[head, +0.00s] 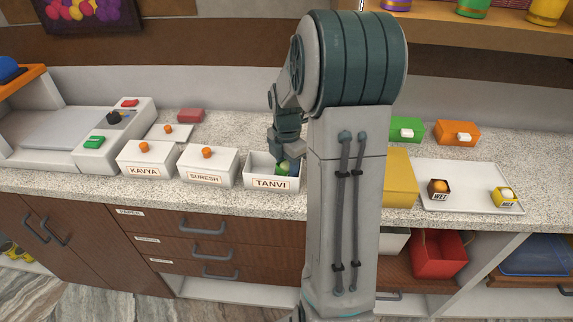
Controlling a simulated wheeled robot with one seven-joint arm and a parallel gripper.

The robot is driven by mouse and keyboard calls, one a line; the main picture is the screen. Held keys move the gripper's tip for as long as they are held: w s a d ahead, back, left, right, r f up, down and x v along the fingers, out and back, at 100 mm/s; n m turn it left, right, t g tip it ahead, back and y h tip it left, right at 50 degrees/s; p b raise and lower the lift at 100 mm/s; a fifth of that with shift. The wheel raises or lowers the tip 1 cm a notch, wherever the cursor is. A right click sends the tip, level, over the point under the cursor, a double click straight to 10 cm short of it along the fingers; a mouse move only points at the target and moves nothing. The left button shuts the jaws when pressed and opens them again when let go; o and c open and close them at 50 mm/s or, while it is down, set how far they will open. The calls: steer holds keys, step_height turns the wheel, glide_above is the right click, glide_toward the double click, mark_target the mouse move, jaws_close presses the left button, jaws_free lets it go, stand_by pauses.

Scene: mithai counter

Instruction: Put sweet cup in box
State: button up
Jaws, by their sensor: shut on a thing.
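The open white box labelled TANVI (271,184) stands on the speckled counter. My gripper (284,161) reaches down into it from above, shut on a small sweet cup (284,169) with green showing. The cup is at the box's opening, towards its right side. My gripper and the box walls partly hide it, so I cannot tell whether it touches the box floor. Two more sweet cups, one dark with an orange top (438,188) and one yellow (503,197), sit on a white tray (470,178) at the right.
Lidded white boxes labelled KAVYA (145,160) and SURESH (207,167) stand left of TANVI. A loose white lid (168,132) lies behind them. A weighing machine (105,133) is at far left.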

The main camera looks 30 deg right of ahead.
mark_target(287, 163)
steer(key=o, duration=0.7)
step_height(287, 163, up, 12)
steer(key=shift+s+a+f+m+t, duration=0.2)
steer(key=shift+s+a+m+t, duration=0.3)
steer(key=shift+s+a+m, duration=2.4)
steer(key=shift+s+a+f+m+t, duration=0.2)
steer(key=shift+s+a+m+t, duration=0.3)
steer(key=shift+s+a+m, duration=2.35)
steer(key=shift+s+a+f+m+t, duration=0.2)
steer(key=shift+s+a+m+t, duration=0.3)
steer(key=shift+s+a+m, duration=2.4)
steer(key=shift+s+d+m, duration=0.2)
steer(key=shift+d+m, duration=0.25)
steer(key=shift+m, duration=0.2)
steer(key=shift+s+d+m, duration=0.2)
steer(key=shift+d+m, duration=0.25)
steer(key=shift+m, duration=0.15)
